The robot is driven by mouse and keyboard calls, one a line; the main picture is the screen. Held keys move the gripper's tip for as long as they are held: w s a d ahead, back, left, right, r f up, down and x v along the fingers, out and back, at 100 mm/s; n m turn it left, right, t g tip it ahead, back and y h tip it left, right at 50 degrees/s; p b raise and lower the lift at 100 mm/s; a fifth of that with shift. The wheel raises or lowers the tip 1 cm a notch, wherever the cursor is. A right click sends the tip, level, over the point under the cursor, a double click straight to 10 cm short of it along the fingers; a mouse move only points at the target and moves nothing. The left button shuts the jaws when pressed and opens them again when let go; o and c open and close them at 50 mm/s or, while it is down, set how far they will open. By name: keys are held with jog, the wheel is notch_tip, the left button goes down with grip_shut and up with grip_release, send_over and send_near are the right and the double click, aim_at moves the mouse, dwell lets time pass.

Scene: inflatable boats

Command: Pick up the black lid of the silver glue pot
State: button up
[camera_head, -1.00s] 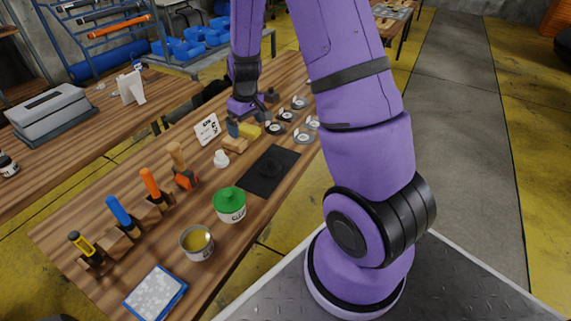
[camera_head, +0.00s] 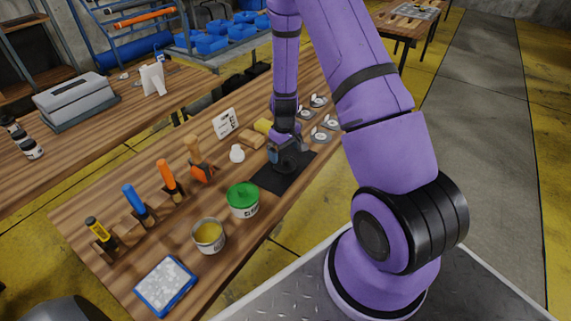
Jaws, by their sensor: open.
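The silver glue pot (camera_head: 208,236) stands open near the table's front edge, with yellow glue inside. A black mat (camera_head: 268,181) lies farther along the table. A low black round thing, probably the lid, was visible on this mat earlier; now my gripper mostly hides it, dark against dark. My gripper (camera_head: 285,163) points down, low over the middle of the mat, with its jaws open. I cannot tell whether its fingers stand around the lid or above it.
A pot with a green lid (camera_head: 243,198) stands between the silver pot and the mat. A white bulb-shaped thing (camera_head: 237,153), wooden blocks (camera_head: 251,137) and round silver tins (camera_head: 320,135) surround the mat. Upright tools (camera_head: 135,203) line the left. A blue-rimmed tray (camera_head: 165,285) lies in front.

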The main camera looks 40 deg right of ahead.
aim_at(286, 159)
jog(key=f, duration=0.4)
jog(key=shift+s+f, duration=0.35)
jog(key=shift+f, duration=0.05)
jog(key=shift+c, duration=0.2)
jog(key=c, duration=0.5)
jog(key=shift+r, duration=0.15)
